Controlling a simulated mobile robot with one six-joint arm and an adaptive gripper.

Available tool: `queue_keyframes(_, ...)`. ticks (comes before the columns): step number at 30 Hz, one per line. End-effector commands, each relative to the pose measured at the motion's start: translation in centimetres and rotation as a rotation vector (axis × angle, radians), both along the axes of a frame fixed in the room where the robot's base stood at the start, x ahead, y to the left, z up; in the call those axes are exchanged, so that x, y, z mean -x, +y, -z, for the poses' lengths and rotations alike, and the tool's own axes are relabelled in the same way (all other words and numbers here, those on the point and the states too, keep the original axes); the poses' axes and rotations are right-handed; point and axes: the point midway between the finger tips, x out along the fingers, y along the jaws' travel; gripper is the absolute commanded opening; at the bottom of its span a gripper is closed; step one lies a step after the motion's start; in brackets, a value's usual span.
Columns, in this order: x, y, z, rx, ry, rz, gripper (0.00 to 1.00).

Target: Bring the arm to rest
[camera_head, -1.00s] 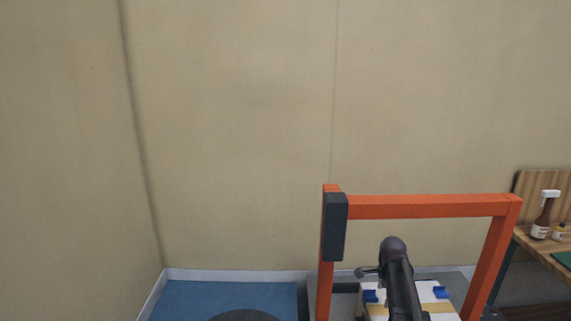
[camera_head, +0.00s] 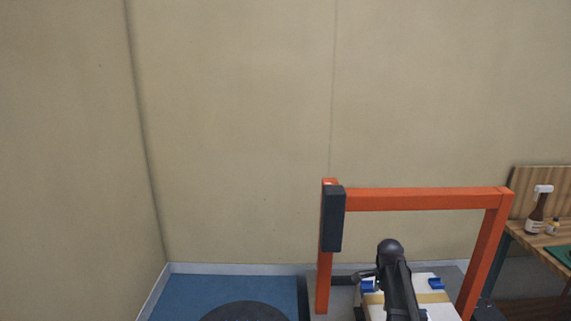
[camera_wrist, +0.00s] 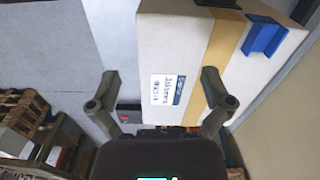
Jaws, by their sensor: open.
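My arm (camera_head: 397,280) reaches forward over a white box (camera_head: 440,312) in the head view, within the outline of an orange frame. My gripper (camera_wrist: 160,78) shows in the wrist view with its two fingers spread apart and nothing between them. Past the fingers is the white box (camera_wrist: 175,40), with a tan tape strip and a printed label. I cannot tell how far the fingertips are from it. In the head view the arm hides part of the box and most of the gripper.
The orange frame (camera_head: 425,199) stands around the box area, with a dark block on its left post. A blue surface (camera_head: 225,287) with a dark round shape lies to the left. At right, a wooden bench (camera_head: 545,240) holds a spray bottle (camera_head: 537,209). Shelves with goods show in the wrist view (camera_wrist: 35,130).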

Motion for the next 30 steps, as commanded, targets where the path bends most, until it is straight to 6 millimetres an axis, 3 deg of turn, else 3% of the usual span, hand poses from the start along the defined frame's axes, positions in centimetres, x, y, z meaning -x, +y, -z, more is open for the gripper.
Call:
queue_keyframes(14,4.5,4.3,1.4,-0.001,0.0,-0.385,1.0)
queue_keyframes(30,14.2,11.7,4.0,-0.002,-0.001,-1.234,1.0)
